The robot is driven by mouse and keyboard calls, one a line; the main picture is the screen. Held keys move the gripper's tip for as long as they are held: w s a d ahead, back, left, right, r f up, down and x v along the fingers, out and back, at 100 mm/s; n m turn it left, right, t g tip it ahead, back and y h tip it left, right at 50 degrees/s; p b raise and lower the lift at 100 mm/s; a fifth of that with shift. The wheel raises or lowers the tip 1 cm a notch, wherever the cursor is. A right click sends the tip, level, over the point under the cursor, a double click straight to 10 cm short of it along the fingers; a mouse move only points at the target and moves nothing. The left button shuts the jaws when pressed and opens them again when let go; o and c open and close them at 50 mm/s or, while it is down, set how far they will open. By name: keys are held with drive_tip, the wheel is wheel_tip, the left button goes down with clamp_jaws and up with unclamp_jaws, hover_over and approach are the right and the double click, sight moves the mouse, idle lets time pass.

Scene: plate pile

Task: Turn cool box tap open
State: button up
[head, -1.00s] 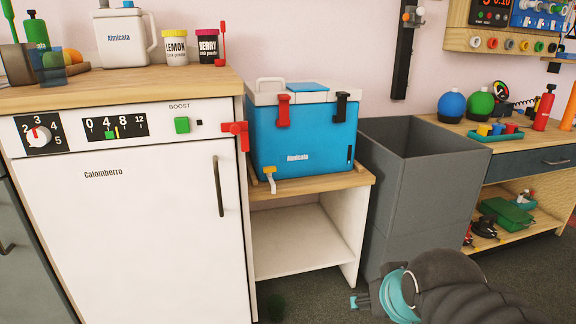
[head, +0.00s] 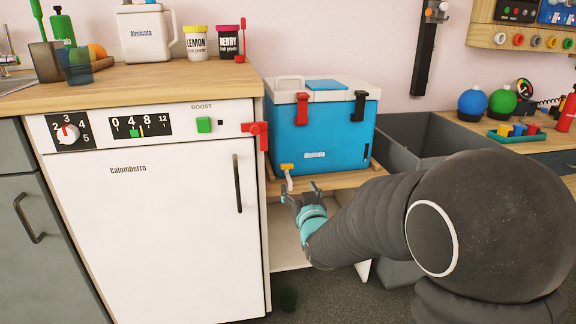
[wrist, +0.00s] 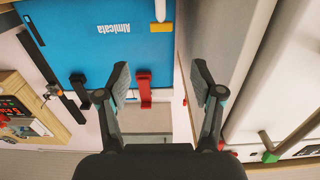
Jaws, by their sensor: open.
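The blue cool box (head: 318,135) with a white lid stands on a wooden shelf. Its tap (head: 287,170), with an orange-yellow top and a pale spout hanging down, is at the lower left of its front. My gripper (head: 299,190) is open and empty, just below and right of the tap in the head view. I cannot tell whether it touches the tap. In the upside-down wrist view, the tap (wrist: 160,26) shows at the top, beyond and between the fingertips of my gripper (wrist: 160,76). The cool box front (wrist: 95,40) is at the left there.
A white fridge (head: 150,220) with a red lever (head: 257,134) stands close on the left of the cool box. A grey bin (head: 425,135) is at its right. The wooden shelf (head: 345,180) juts out under the box. Floor in front is partly open.

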sight(288, 166)
drive_tip(key=x, duration=1.4)
drive_tip(key=shift+p, duration=0.35)
drive_tip(key=c, duration=1.2)
drive_tip(key=shift+o, duration=0.2)
